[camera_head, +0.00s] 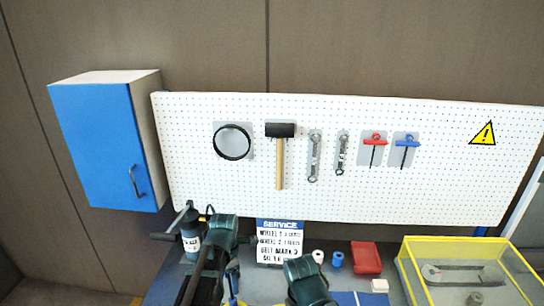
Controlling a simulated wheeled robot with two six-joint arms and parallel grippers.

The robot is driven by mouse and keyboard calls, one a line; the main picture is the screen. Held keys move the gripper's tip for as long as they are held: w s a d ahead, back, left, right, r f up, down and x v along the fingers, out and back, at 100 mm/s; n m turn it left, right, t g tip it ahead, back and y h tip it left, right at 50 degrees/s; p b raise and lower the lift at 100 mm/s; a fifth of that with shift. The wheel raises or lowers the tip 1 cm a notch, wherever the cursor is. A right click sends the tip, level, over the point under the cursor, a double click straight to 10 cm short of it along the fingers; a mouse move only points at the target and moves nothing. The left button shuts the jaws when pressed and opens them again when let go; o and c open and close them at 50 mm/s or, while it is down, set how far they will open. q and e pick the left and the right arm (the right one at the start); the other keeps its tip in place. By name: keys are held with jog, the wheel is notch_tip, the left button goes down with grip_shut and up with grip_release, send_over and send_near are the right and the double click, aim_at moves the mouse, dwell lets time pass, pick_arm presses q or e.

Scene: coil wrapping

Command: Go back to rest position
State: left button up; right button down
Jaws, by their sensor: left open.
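My left arm comes in at the bottom left of the head view. Its gripper (233,277) is low over the blue-grey workbench (165,284), partly hidden by my dark green arm links. It is open, and I see nothing held in it. Part of my right arm shows at the bottom middle, over the bench. Its gripper is not visible.
A service sign (280,241), a white spool (318,256), a blue spool (337,259), a red tray (366,257) and a yellow-edged case (408,272) are on the bench. Behind is a pegboard (400,195) with tools. A blue cabinet (105,145) hangs left.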

pick_arm(q)
jog(key=s+d+f+m+b, duration=0.5)
jog(key=s+f+m+b, duration=0.2)
jog(key=m, duration=0.7)
jog(key=s+d+f+m+y+b, duration=0.1)
jog(key=s+d+f+m+b, duration=0.4)
jog(key=m, duration=0.9)
notch_tip(320, 180, down, 5)
jog(key=s+b, duration=0.2)
jog(key=b, duration=0.2)
jog(key=shift+r, duration=0.2)
jog(key=shift+a, duration=0.1)
